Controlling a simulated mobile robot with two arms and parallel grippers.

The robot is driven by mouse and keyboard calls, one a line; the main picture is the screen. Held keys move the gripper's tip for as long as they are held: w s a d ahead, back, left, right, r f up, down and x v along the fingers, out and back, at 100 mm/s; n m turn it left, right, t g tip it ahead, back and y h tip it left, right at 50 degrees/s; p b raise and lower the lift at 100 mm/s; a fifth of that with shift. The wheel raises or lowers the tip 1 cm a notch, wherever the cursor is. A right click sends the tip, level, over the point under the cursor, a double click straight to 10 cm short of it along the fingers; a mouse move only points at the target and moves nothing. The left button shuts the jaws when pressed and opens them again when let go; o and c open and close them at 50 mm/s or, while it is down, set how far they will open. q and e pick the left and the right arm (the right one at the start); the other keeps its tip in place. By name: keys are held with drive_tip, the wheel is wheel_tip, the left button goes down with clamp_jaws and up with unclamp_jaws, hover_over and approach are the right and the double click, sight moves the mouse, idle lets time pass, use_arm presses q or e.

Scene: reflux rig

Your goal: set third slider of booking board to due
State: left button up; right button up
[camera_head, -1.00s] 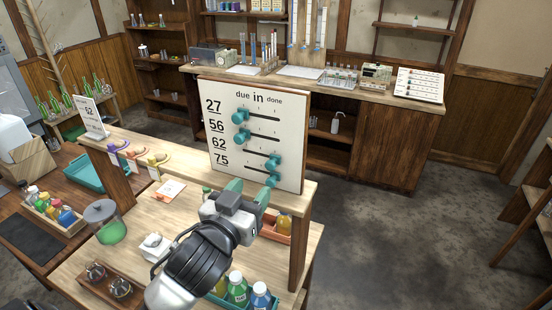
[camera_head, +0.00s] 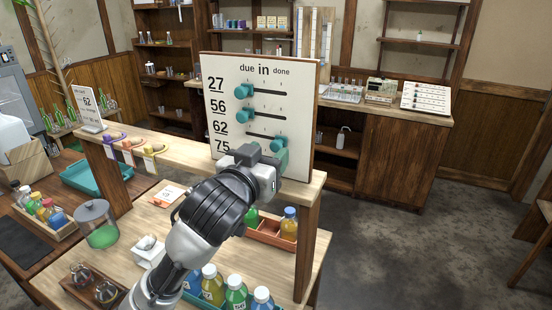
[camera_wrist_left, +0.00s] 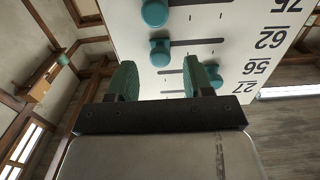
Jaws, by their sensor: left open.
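The white booking board (camera_head: 222,72) stands on the wooden shelf, with rows 27, 56, 62 and 75 under "due in done". The first knob (camera_head: 243,91) and second knob (camera_head: 243,116) sit at the due end, left. The third knob (camera_head: 280,142), row 62, sits at the right, done end. In the wrist view the board is upside down; the third knob (camera_wrist_left: 160,54) shows beyond and between my fingertips, with the fourth knob (camera_wrist_left: 155,12) above it. My left gripper (camera_head: 264,156) is open and empty before the lower board, hiding the fourth knob. It also shows in the wrist view (camera_wrist_left: 158,72).
The shelf (camera_head: 185,148) carries a small sign (camera_head: 88,108) and coloured tags at left. Below stand bottles (camera_head: 236,292), an orange tray (camera_head: 268,232) and a lidded jar (camera_head: 100,225). A back counter (camera_head: 400,112) lies beyond, with open floor at right.

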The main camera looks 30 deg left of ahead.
sight(275, 147)
use_arm(q)
drive_tip(key=shift+w+a+r+p, duration=0.15)
drive_tip(key=shift+w+p, duration=0.2)
drive_tip(key=shift+w, duration=1.7)
drive_tip(key=shift+c, duration=0.5)
